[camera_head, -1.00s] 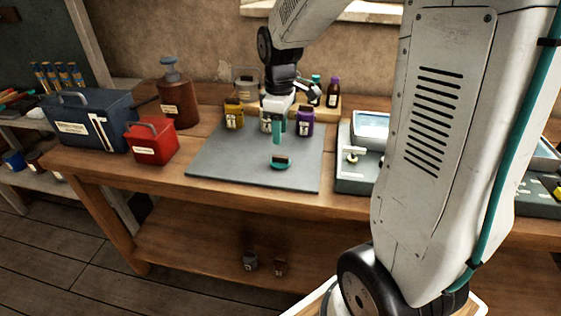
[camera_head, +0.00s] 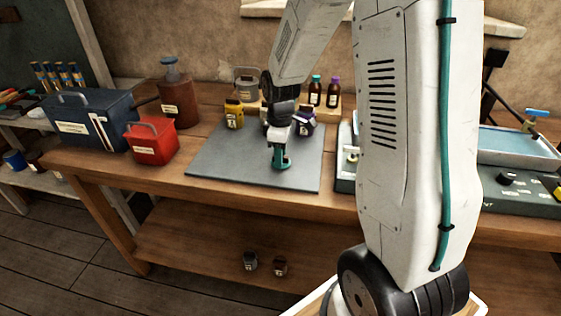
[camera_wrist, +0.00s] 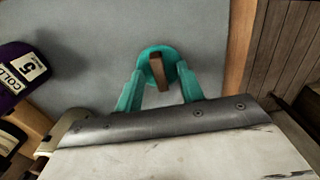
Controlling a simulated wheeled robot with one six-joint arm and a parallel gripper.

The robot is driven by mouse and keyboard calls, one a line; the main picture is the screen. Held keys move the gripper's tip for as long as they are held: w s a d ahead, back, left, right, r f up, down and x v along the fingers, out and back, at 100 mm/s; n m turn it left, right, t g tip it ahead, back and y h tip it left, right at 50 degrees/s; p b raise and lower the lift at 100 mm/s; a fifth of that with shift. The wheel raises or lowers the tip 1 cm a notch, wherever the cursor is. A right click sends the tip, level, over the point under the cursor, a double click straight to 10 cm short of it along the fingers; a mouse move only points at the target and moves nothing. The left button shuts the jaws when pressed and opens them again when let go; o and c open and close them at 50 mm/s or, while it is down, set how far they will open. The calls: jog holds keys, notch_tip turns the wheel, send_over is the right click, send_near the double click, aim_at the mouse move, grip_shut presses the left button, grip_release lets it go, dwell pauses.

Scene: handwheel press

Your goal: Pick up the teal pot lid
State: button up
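The teal pot lid (camera_head: 281,165) lies on the grey mat (camera_head: 225,170). In the wrist view the lid (camera_wrist: 148,58) is a teal disc with an upright brown grip (camera_wrist: 158,72) across its middle. My gripper (camera_head: 281,157) is right over the lid and points down, hiding much of it in the head view. In the wrist view my gripper (camera_wrist: 161,72) has its two teal fingers apart, one on each side of the brown grip. A gap seems to show between the fingers and the grip. Whether the fingertips touch the disc cannot be told.
A purple pot (camera_head: 304,128) and a yellow pot (camera_head: 234,114) stand behind the lid. A red box (camera_head: 152,142) and a blue toolbox (camera_head: 88,122) are left of the mat. A grey-green machine (camera_head: 346,170) is to the right. The mat's front left is clear.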

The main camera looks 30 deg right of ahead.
grip_shut()
jog(key=shift+r, duration=0.1)
